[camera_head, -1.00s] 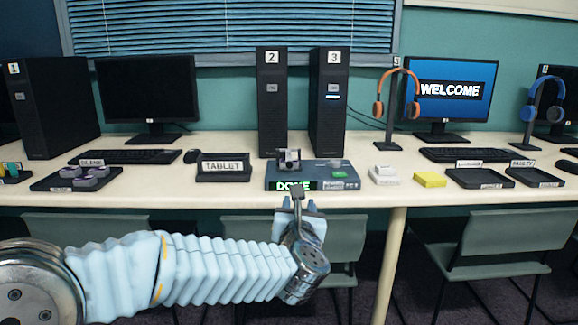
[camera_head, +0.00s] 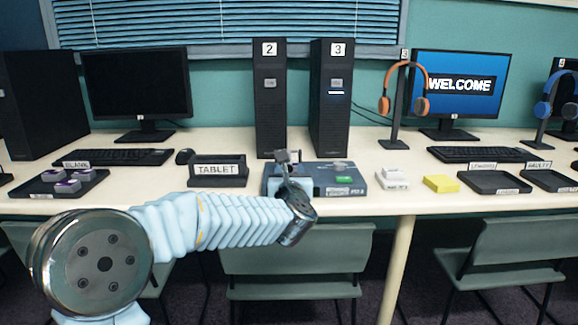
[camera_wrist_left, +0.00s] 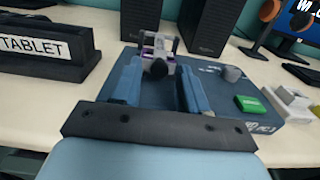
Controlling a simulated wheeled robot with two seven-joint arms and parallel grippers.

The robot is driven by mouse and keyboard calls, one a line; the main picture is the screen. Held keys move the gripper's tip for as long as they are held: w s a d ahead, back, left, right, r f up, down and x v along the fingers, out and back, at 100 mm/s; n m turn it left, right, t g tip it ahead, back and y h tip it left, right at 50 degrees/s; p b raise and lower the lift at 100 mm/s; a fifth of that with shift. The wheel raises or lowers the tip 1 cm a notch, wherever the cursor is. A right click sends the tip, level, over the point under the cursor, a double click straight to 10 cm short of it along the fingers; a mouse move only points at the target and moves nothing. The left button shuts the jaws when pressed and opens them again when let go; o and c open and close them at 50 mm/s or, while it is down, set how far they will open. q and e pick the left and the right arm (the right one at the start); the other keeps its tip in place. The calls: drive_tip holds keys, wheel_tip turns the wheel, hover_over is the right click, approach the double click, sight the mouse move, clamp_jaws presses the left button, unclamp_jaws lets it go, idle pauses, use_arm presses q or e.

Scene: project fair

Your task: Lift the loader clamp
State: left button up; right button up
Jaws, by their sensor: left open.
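The blue loader box (camera_head: 362,190) sits on the cream table, below computer towers 2 and 3. Its small grey clamp (camera_head: 283,156) stands up at its back left. In the left wrist view the clamp (camera_wrist_left: 147,43) has a dark rounded knob (camera_wrist_left: 157,69) at its front and purple parts behind. My left gripper (camera_wrist_left: 157,84) is open, its two blue fingers over the loader, one on each side of the knob. The knob appears between them, but I cannot tell whether they touch it. In the head view my left gripper (camera_head: 292,185) hides the loader's front left. My right gripper is out of view.
A TABLET stand (camera_head: 217,180) is left of the loader. A tray (camera_head: 48,188) of purple-topped pieces lies further left. White blocks (camera_head: 392,179), a yellow block (camera_head: 440,184) and black trays (camera_head: 493,188) are to the right. Tower 2 (camera_head: 270,110) and tower 3 (camera_head: 331,110) stand close behind.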

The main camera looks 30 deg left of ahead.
use_arm(q)
drive_tip(key=shift+x, duration=1.5)
clamp_jaws()
